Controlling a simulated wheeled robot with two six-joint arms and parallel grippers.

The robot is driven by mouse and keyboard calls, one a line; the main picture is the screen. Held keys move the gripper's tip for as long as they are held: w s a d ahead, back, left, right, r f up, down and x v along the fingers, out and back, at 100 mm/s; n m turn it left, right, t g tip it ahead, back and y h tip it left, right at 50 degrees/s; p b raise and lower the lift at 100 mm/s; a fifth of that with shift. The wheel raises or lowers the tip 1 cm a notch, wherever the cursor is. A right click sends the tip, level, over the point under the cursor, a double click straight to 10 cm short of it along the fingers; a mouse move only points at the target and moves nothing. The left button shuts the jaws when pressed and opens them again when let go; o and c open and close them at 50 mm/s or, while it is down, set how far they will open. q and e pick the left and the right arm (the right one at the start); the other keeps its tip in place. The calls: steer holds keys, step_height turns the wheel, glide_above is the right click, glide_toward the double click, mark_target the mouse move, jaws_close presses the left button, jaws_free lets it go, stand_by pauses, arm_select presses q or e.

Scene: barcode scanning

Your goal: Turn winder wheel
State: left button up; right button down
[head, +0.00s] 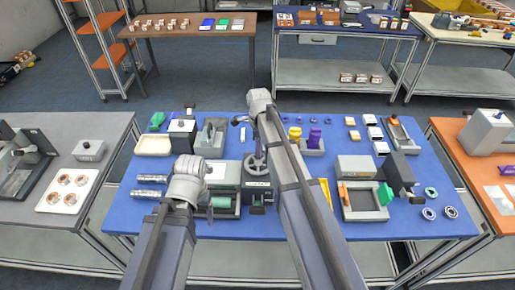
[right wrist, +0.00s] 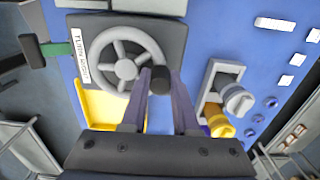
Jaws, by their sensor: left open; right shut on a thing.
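The winder wheel (head: 254,165) is a grey spoked handwheel on a dark box in the middle of the blue table. In the right wrist view the wheel (right wrist: 125,68) shows from above, beside a white label (right wrist: 78,55) with partly legible text. My right gripper (right wrist: 160,76) is shut on the dark knob (right wrist: 160,82) at the wheel's rim. In the head view its arm reaches over the table to the wheel. My left gripper (head: 190,167) is open, over the left part of the table near a grey machine with a green roller (head: 219,202); its fingertips are mostly hidden.
A grey holder with a yellow and a purple piece (head: 313,139) stands right of the wheel. A tray with a green block (head: 364,201) lies further right. Metal cylinders (head: 150,180) lie at the left. A yellow part (right wrist: 102,105) lies close to the wheel.

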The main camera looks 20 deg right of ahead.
stand_by(0.4)
steer(key=c, duration=0.9)
jaws_free()
steer(key=shift+c, duration=0.2)
steer(key=shift+r, duration=0.15)
step_height(320, 180, up, 8)
steer(key=p, duration=0.8)
steer(key=shift+f, duration=0.2)
steer(key=shift+f, duration=0.1)
